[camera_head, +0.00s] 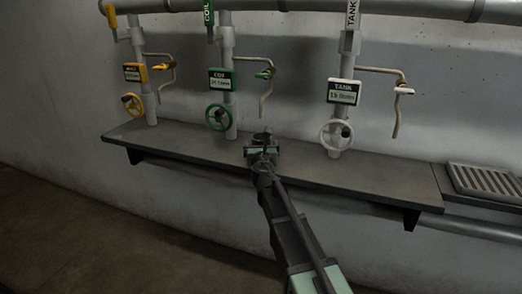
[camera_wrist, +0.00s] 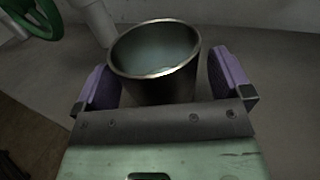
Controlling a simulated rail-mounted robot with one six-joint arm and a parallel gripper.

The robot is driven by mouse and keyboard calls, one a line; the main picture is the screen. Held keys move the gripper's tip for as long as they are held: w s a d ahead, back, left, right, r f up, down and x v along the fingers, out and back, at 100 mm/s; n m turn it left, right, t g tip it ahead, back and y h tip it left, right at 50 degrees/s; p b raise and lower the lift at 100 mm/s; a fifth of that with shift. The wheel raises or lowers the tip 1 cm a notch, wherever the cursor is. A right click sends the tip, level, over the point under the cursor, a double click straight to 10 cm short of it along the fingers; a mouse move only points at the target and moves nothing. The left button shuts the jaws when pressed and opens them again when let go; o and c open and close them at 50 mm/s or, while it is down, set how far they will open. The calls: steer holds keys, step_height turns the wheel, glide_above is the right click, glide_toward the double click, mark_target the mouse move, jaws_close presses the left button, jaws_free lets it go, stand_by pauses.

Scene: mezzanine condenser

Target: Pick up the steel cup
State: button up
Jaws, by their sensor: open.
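The steel cup (camera_wrist: 155,72) stands upright on the shelf in the wrist view, with its open rim facing up and a pale, smooth inside. My gripper (camera_wrist: 165,80) is open, with one purple-padded finger on each side of the cup. A gap shows between the right finger and the cup; the left finger is closer to the cup's wall. In the head view my gripper (camera_head: 262,145) is over the shelf, and the cup (camera_head: 262,137) shows only as a small dark shape there, mostly hidden by the gripper.
The grey shelf (camera_head: 180,143) runs along the wall. Yellow, green and white handwheels (camera_head: 335,134) on pipes stand at its back, with bent spouts beside them. The green wheel (camera_wrist: 36,18) is near the cup. A grated drain tray (camera_head: 485,181) is at the right.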

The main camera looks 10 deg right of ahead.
steer(key=c, duration=1.2)
steer(key=shift+o, duration=0.2)
steer(key=shift+r, duration=0.1)
step_height(320, 180, up, 10)
steer(key=p, duration=1)
